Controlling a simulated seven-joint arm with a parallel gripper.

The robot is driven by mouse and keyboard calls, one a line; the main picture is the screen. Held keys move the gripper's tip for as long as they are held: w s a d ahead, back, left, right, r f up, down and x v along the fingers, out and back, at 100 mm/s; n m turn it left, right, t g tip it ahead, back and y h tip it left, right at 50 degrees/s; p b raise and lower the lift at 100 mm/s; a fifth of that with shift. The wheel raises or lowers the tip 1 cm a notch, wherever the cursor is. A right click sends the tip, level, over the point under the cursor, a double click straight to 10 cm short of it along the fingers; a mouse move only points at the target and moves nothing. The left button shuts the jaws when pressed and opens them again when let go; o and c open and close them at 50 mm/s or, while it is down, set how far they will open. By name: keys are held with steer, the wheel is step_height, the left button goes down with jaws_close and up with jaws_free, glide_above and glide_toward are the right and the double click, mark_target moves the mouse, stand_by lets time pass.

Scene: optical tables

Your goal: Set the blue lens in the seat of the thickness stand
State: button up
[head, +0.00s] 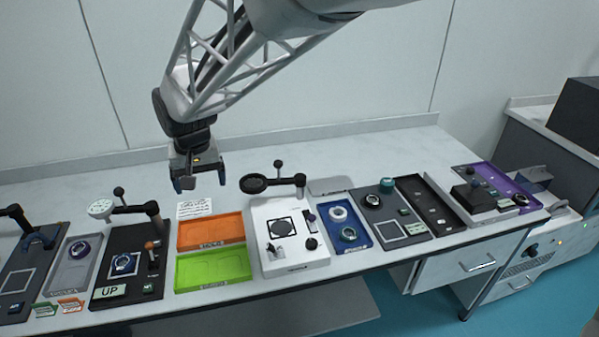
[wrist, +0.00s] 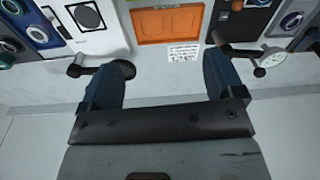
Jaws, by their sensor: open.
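The stand with a round white dial gauge (head: 101,208), which looks like the thickness stand, has a black base (head: 104,275) at the left. A round blue-rimmed piece (head: 125,263) lies on its base, inside a pale square outline. Another dark-blue-rimmed round piece (head: 80,249) lies in the grey tray left of it. I cannot tell for sure which is the blue lens. My gripper (head: 199,183) is open and empty, high above the back of the table. In the wrist view its two blue fingers (wrist: 163,78) are wide apart with nothing between them. The dial gauge shows right there (wrist: 274,57).
Orange (head: 211,231) and green (head: 213,267) trays sit mid-table. A white stand (head: 290,255) with a raised magnifier arm (head: 272,183) is right of them, then a blue tray (head: 346,246) with ring-shaped pieces. Knobbed posts rise near the back. The bench's rear strip is mostly clear.

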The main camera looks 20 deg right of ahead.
steer(key=s+d+r, duration=0.4)
steer(key=s+d, duration=0.7)
steer(key=d, duration=0.4)
steer(key=s+d, duration=0.4)
steer(key=s, duration=0.3)
steer(key=s+d+f+m+t, duration=0.1)
steer(key=s+d, duration=0.4)
steer(key=s, duration=0.2)
steer(key=shift+d+f+h, duration=0.25)
steer(key=shift+f+h, duration=0.05)
